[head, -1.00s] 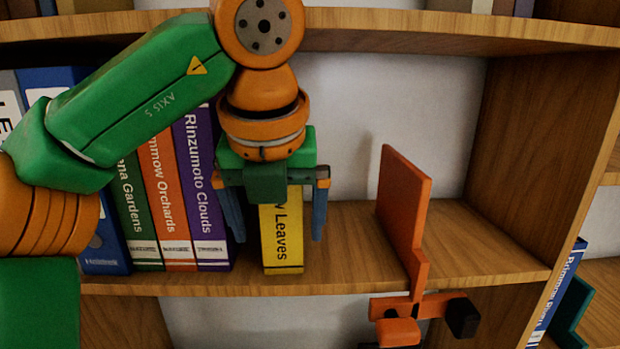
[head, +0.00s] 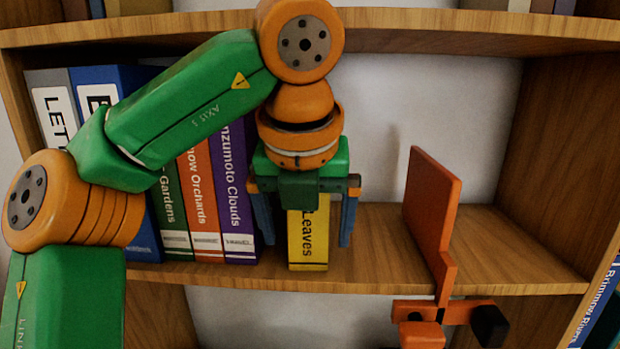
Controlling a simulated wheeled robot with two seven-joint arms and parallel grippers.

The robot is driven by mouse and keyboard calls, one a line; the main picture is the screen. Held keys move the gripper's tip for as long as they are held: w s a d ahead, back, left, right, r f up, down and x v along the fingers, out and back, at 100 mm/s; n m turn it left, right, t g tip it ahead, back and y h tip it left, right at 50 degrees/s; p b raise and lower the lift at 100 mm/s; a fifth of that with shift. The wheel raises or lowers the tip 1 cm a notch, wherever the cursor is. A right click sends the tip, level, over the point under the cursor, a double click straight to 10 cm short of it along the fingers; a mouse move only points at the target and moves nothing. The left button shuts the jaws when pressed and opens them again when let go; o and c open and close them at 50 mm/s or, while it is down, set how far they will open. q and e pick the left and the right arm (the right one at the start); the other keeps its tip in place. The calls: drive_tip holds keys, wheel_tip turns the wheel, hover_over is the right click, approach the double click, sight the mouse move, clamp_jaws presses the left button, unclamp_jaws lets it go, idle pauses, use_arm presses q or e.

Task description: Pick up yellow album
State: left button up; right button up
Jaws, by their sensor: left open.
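The yellow album (head: 308,250) stands upright on the middle shelf, its spine facing me with "Leaves" readable. Its upper part is hidden behind my left gripper. My left gripper (head: 305,225) is open, with one blue finger on each side of the album. A gap shows between the album and each finger, so the jaws are around it but not closed on it. My right gripper is not in view.
A purple book (head: 238,200), an orange book (head: 202,215) and a green book (head: 172,220) stand close left of the left finger. An orange bookend (head: 430,215) stands to the right. The shelf (head: 375,265) between album and bookend is bare.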

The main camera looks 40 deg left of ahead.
use_arm(q)
clamp_jaws()
drive_tip(key=shift+w+r, duration=0.1)
drive_tip(key=shift+r, duration=0.05)
